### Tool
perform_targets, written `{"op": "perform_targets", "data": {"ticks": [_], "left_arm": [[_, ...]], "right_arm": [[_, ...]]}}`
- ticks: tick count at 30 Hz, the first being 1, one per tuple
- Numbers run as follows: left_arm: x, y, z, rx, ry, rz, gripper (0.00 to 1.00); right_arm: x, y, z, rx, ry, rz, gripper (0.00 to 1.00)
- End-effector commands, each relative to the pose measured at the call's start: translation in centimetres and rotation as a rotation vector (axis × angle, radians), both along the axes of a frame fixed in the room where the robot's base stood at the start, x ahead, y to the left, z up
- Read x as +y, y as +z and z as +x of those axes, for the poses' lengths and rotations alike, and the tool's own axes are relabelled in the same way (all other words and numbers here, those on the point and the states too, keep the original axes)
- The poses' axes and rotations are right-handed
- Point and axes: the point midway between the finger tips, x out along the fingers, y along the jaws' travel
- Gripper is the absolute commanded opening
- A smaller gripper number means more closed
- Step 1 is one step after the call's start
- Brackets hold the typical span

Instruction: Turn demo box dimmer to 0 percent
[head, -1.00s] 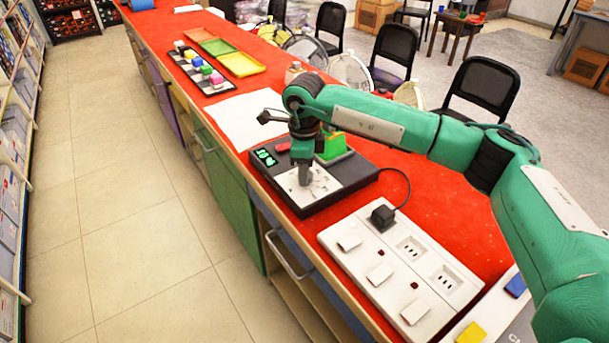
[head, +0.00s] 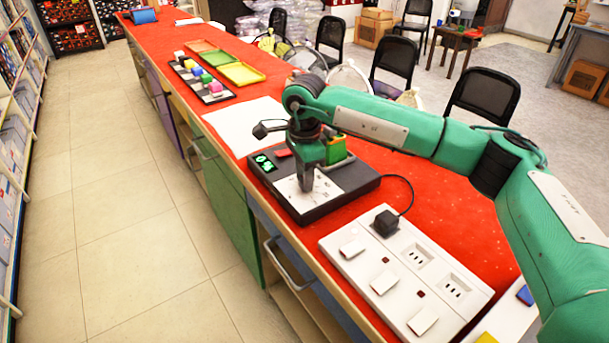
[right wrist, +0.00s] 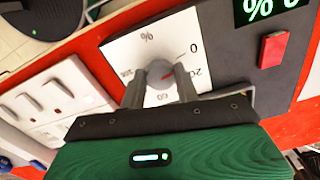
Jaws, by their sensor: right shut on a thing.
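The demo box (head: 352,180) is a dark box lying on the red counter top. Its white dial plate (head: 289,190) carries printed numbers and a percent sign. The green display (head: 265,164) reads 0 %; it also shows, turned over, in the right wrist view (right wrist: 267,9). My right gripper (head: 306,186) points down onto the dial plate. In the right wrist view its two fingers (right wrist: 160,84) are shut on the grey dimmer knob (right wrist: 157,71), which has a small red mark. The fingers hide part of the knob and scale. My left gripper is not in view.
A red button (right wrist: 272,49) is beside the display. A green block (head: 335,150) stands at the box's back. A white socket panel (head: 400,270) with a black plug (head: 386,223) is nearer. White paper (head: 240,124) and coloured trays (head: 242,74) lie farther along the counter.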

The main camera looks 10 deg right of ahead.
Motion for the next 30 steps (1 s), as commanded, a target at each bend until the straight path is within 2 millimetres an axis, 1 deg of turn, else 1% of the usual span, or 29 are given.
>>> {"op": "perform_targets", "data": {"ticks": [9,10,11,12,13,20,23,26,29,30], "left_arm": [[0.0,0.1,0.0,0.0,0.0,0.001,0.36],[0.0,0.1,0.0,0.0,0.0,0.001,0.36],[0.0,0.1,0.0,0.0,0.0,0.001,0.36],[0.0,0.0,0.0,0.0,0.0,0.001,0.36],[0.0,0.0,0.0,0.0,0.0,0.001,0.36],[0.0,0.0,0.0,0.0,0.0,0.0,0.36],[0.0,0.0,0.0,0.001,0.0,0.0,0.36],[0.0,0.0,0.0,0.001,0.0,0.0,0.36],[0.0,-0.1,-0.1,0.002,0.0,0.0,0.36],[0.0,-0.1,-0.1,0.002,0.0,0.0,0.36]], "right_arm": [[0.0,0.2,0.1,-0.004,0.003,0.002,0.09],[0.0,0.2,0.1,-0.004,0.002,0.002,0.36],[0.0,0.2,0.1,-0.003,0.002,0.002,0.42],[0.0,0.1,0.1,-0.003,0.002,0.002,0.49],[0.0,0.1,0.0,-0.003,0.002,0.001,0.54],[0.0,0.1,0.0,-0.001,0.002,0.0,0.54],[0.0,0.3,0.0,-0.002,0.001,0.0,0.54],[0.0,1.3,0.1,-0.004,0.001,0.001,0.54],[0.1,3.2,0.1,-0.005,0.002,0.002,0.54],[0.1,4.1,0.1,-0.006,0.002,0.002,0.54]]}}
